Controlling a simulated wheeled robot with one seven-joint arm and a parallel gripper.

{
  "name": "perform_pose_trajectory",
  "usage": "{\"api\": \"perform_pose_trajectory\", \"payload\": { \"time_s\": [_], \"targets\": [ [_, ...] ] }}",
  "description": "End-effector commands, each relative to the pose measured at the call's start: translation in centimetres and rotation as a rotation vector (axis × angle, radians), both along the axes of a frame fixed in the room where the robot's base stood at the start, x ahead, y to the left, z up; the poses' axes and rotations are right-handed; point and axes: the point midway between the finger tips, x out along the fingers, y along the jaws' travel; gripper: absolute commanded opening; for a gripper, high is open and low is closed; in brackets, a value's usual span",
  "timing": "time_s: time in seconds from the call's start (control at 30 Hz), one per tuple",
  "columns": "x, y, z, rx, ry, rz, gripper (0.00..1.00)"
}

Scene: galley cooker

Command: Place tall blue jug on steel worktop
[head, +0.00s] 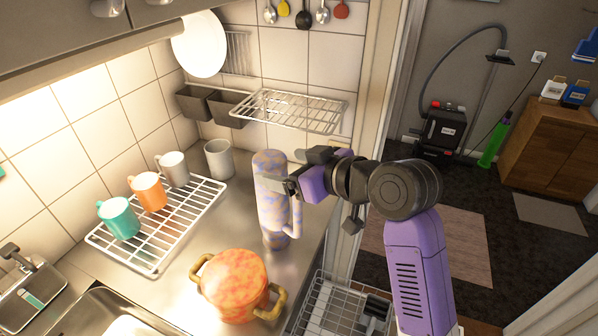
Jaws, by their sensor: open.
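The tall blue jug (271,205), mottled lavender-blue with yellowish patches, is upright and appears to stand on the steel worktop (225,222) near its right edge. Its handle is on the right side, low down. My gripper (284,182) comes in from the right at the jug's upper body. The jaws are open, with a dark finger in front of the jug. The far finger is hidden, so I cannot tell whether either finger touches it.
An orange pot (235,284) with brass handles stands in front of the jug. A grey cup (219,159) stands behind it to the left. A wire rack (155,262) holds several mugs. A wire shelf (290,110) hangs above, and a wire basket (328,305) lies below right.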

Motion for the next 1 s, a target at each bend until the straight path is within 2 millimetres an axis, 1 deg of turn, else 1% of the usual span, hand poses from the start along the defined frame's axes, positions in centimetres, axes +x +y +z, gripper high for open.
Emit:
{"api": "perform_pose_trajectory", "payload": {
  "time_s": [0.03, 0.1, 0.3, 0.57, 0.67, 0.77, 0.87, 1.0],
  "targets": [
    [-0.6, -0.7, 0.2, 0.000, -0.003, -0.001, 0.85],
    [-1.2, -1.4, 0.6, 0.001, -0.002, -0.002, 0.85],
    [-2.4, -2.6, 1.4, 0.000, 0.000, 0.000, 0.85],
    [-2.6, -2.8, 1.5, -0.001, 0.001, 0.000, 0.85],
    [-2.7, -2.9, 1.0, 0.006, 0.005, -0.008, 0.85],
    [-3.2, -3.3, -0.9, 0.031, 0.020, -0.044, 0.85],
    [-4.2, -4.4, -4.1, 0.075, 0.042, -0.115, 0.85],
    [-6.6, -6.5, -9.1, 0.136, 0.065, -0.243, 0.85]
  ]
}}
